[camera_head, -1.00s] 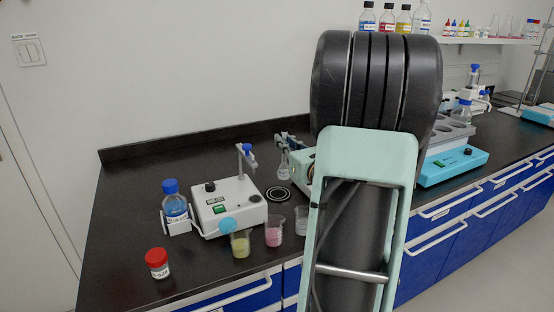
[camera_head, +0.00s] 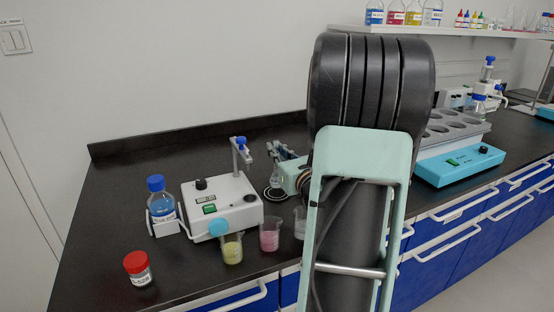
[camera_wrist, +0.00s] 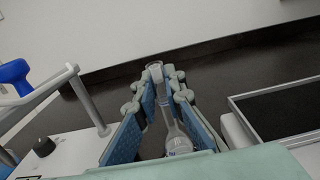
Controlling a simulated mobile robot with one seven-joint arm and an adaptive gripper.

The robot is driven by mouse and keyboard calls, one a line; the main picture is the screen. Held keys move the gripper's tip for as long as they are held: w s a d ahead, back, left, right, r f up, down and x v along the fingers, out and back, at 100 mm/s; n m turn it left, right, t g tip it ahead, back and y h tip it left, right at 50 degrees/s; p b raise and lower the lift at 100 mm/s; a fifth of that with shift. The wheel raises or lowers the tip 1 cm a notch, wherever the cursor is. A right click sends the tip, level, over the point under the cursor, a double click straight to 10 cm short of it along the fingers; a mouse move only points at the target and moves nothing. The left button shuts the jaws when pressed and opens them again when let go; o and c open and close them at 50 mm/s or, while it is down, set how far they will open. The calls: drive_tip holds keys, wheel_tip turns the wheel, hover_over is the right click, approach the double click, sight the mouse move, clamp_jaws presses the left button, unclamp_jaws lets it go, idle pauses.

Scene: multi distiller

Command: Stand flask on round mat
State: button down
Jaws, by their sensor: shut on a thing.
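The flask (camera_head: 277,179) is small, clear glass with a long neck. In the wrist view the flask (camera_wrist: 176,139) lies between the blue pads of my gripper (camera_wrist: 158,82), which is shut on its neck. In the head view my gripper (camera_head: 279,152) is beyond the white stirrer, with the flask hanging upright below it. The round mat (camera_head: 268,196), dark with pale rings, lies on the bench under or just behind the flask. I cannot tell whether the flask's base touches it. The mat does not show in the wrist view.
A white stirrer (camera_head: 222,203) with a post stands left of the mat. Beakers of yellow (camera_head: 232,249) and pink (camera_head: 269,237) liquid stand in front. A blue-capped bottle (camera_head: 160,205) and a red-capped jar (camera_head: 138,269) are further left. My arm hides the bench to the right.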

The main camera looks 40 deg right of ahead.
drive_tip(key=shift+f+b, duration=0.35)
drive_tip(key=shift+f, duration=0.7)
drive_tip(key=shift+f, duration=0.2)
drive_tip(key=c, duration=2)
unclamp_jaws()
drive_tip(key=shift+r, duration=0.1)
drive_tip(key=shift+s+r, duration=0.15)
drive_tip(key=b+v, duration=0.4)
drive_tip(key=v, duration=0.7)
drive_tip(key=shift+s+a, duration=0.15)
drive_tip(key=shift+s, duration=0.25)
